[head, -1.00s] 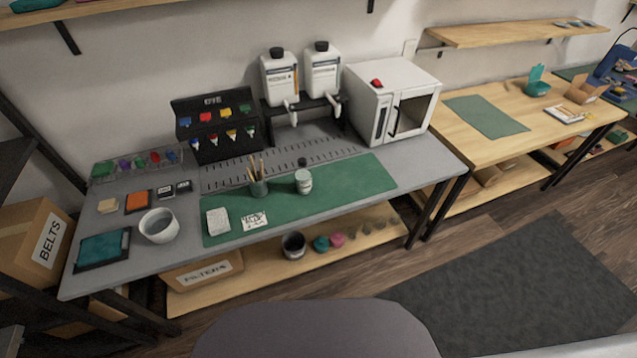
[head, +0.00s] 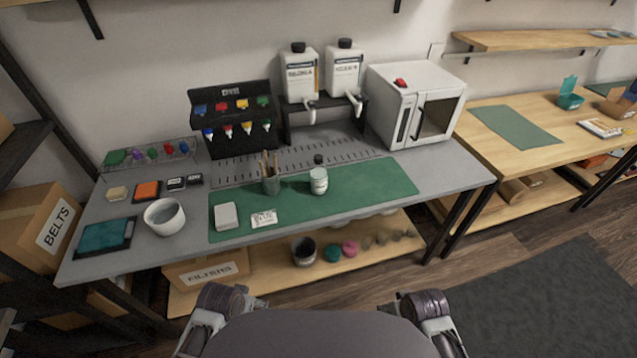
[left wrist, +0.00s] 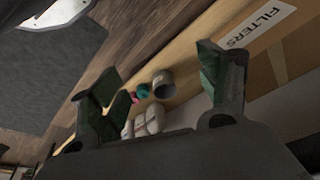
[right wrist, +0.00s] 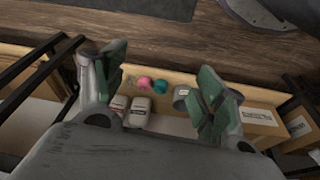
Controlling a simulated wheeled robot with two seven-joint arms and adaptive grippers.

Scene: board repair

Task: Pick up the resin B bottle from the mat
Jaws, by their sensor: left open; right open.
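A small white bottle with a dark cap (head: 318,180) stands upright on the green mat (head: 372,187), right of the pen cup; its label is too small to read. My left gripper is open and empty in the left wrist view (left wrist: 155,85), above the lower shelf area. My right gripper is open and empty in the right wrist view (right wrist: 160,75), also facing the lower shelf. In the head view only parts of my arms show at the bottom edge, well in front of the bench and apart from the bottle.
A pen cup (head: 271,183), white block (head: 226,216) and printed card (head: 264,219) share the mat. Two large jugs (head: 299,75) (head: 344,70) stand on a black rack behind. A white oven (head: 415,104) is at right. The bench's front edge lies between my arms and the mat.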

